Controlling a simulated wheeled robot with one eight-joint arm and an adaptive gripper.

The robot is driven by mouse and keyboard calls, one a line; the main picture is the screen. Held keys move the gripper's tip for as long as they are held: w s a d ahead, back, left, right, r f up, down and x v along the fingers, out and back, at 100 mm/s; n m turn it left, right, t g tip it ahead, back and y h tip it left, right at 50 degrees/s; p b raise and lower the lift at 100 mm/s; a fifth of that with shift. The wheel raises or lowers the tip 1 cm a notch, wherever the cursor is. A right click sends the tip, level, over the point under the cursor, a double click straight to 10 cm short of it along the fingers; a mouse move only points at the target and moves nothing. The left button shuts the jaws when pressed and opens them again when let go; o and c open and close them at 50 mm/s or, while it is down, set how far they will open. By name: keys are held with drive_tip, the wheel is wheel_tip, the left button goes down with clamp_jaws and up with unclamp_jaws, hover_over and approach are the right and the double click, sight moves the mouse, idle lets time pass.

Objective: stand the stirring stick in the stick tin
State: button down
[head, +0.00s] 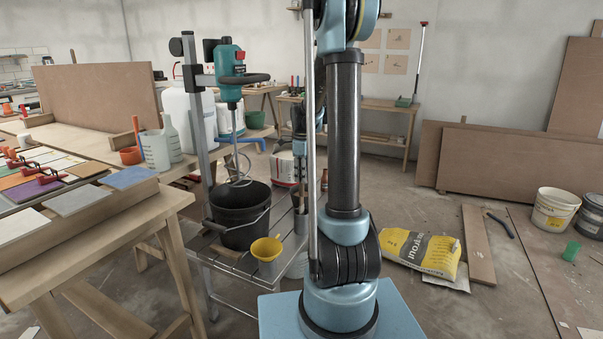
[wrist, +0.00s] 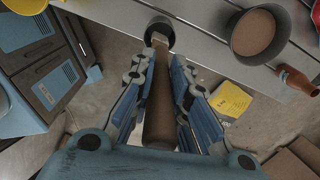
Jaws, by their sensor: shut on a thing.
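My gripper (wrist: 158,85) is shut on the brown stirring stick (wrist: 160,108), which runs lengthwise between the fingers in the wrist view. The stick's far end overlaps the mouth of a round grey tin (wrist: 159,22), the stick tin, at the slatted table's edge. I cannot tell whether the end is inside the tin or above it. In the head view the tin (head: 300,222) stands right of the black bucket. My gripper there (head: 299,150) is above it, partly hidden by my own arm.
In the wrist view a cup of brown stuff (wrist: 254,32) stands right of the tin, with a brown bottle (wrist: 297,80) nearby. A yellow sack (head: 420,252) lies on the floor.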

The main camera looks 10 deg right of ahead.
drive_tip(key=shift+f, duration=1.7)
drive_tip(key=c, duration=1.5)
unclamp_jaws()
drive_tip(key=shift+o, duration=0.2)
wheel_tip(320, 180, up, 12)
drive_tip(key=shift+f, duration=0.1)
